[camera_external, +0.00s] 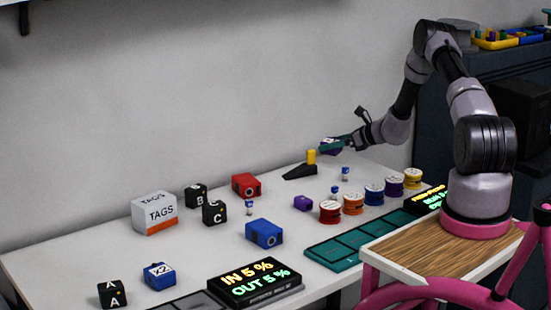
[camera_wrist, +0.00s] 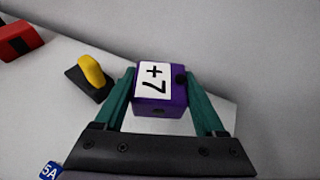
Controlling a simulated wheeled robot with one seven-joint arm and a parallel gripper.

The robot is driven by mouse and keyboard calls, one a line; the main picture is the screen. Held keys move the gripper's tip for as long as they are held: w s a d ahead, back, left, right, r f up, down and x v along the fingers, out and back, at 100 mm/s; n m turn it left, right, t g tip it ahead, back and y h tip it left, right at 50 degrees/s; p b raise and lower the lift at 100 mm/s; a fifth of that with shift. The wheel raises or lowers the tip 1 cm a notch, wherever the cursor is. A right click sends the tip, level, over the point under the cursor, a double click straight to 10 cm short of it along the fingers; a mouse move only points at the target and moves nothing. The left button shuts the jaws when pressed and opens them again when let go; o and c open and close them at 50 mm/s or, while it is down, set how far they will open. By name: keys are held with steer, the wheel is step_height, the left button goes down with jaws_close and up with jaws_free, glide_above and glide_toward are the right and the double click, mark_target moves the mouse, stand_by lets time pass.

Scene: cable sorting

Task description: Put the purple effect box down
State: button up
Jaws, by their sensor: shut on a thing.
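The purple effect box (camera_wrist: 178,103) has a white label reading "+7" and a dark knob. My gripper (camera_wrist: 160,88) is shut on it, with one teal finger on each side in the wrist view. In the external view my gripper (camera_external: 335,145) is in the air above the far right part of the table, and the purple box (camera_external: 330,151) shows only partly between the fingers.
A red box (camera_external: 246,185), a blue box (camera_external: 264,233) and several coloured spools (camera_external: 353,203) stand on the white table (camera_external: 100,250). Teal trays (camera_external: 345,245) line the front edge.

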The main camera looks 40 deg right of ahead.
mark_target(331, 164)
steer(key=shift+f, duration=1.9)
steer(key=shift+f, duration=0.15)
